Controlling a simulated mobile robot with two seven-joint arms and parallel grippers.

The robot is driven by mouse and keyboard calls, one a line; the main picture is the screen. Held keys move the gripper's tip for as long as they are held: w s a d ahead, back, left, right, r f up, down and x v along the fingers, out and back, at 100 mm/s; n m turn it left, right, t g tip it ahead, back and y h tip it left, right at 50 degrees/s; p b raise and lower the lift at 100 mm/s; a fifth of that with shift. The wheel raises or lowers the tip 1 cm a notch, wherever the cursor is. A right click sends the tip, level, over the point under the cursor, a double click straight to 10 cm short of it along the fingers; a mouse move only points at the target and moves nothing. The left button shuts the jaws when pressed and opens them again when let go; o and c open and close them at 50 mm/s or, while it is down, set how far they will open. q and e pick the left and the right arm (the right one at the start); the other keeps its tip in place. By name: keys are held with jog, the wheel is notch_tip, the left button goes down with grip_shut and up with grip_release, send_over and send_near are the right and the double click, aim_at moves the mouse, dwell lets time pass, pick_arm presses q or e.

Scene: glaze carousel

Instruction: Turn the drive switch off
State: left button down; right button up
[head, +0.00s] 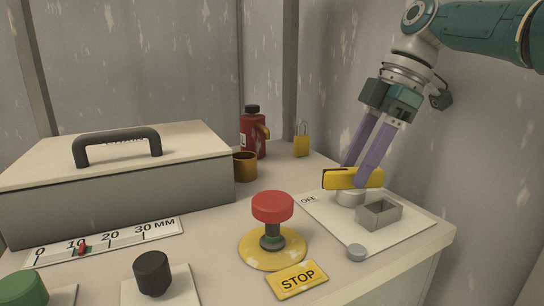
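The drive switch has a yellow bar handle (334,181) on a round pale hub (350,198), standing on a white plate (400,230) at the right of the bench. The handle lies roughly left to right, its left end above and right of the printed OFF label (308,200). My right gripper (359,174) comes down from above, with one purple finger in front of the handle and the other behind it. The fingers look closed on the handle; the far fingertip is hidden behind it. My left gripper is not in view.
A red mushroom button (272,207) stands left, behind a STOP sign (297,280). A lidded box (120,190), brown mug (245,167), red bottle (253,138) and padlock (301,145) are farther back.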

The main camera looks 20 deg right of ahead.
jog(key=shift+o, duration=0.3)
notch_tip(320, 180, up, 20)
jog(key=p, duration=1.9)
jog(key=shift+p, duration=0.3)
jog(key=g+h+b, duration=0.1)
jog(key=h+b, duration=0.3)
jog(key=b, duration=1)
send_near(356, 169)
notch_tip(356, 169, down, 9)
jog(key=shift+r+b, duration=0.1)
jog(key=shift+b, duration=0.9)
jog(key=shift+c, duration=0.2)
jog(key=shift+w, duration=0.1)
grip_shut()
